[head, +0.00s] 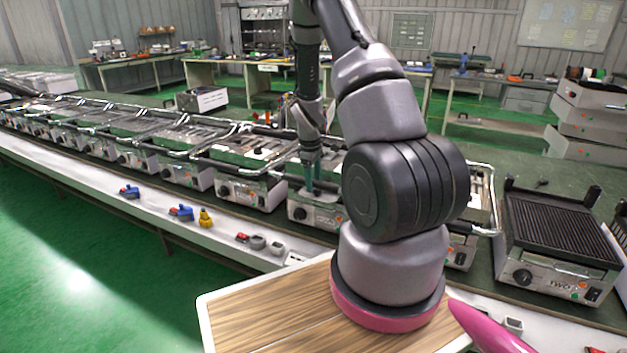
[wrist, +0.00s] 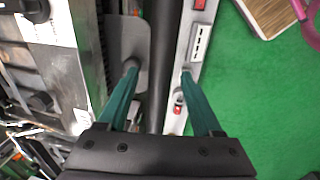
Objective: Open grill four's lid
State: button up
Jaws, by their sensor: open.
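My gripper (head: 310,172) is open, with teal fingers pointing down over the front of a closed silver grill (head: 318,214). Its label is too small to read; it is the second grill left of the one marked TWO. In the wrist view, my gripper (wrist: 159,72) has its two fingers apart, with a long dark bar (wrist: 166,45) running between them. I cannot tell whether the fingers touch it. A metal grill body (wrist: 50,75) lies to the left of the fingers. My arm hides part of this grill's lid and handle in the head view.
The grill marked TWO (head: 555,245) shows its ribbed plate at the right. Another grill (head: 461,250) is partly behind my arm. More closed grills run leftward. Blue connectors (head: 181,212) and a yellow one (head: 206,217) lie on the white front ledge (head: 95,189). Green floor is open in front.

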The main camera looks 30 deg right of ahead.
grip_shut()
dwell(1.4)
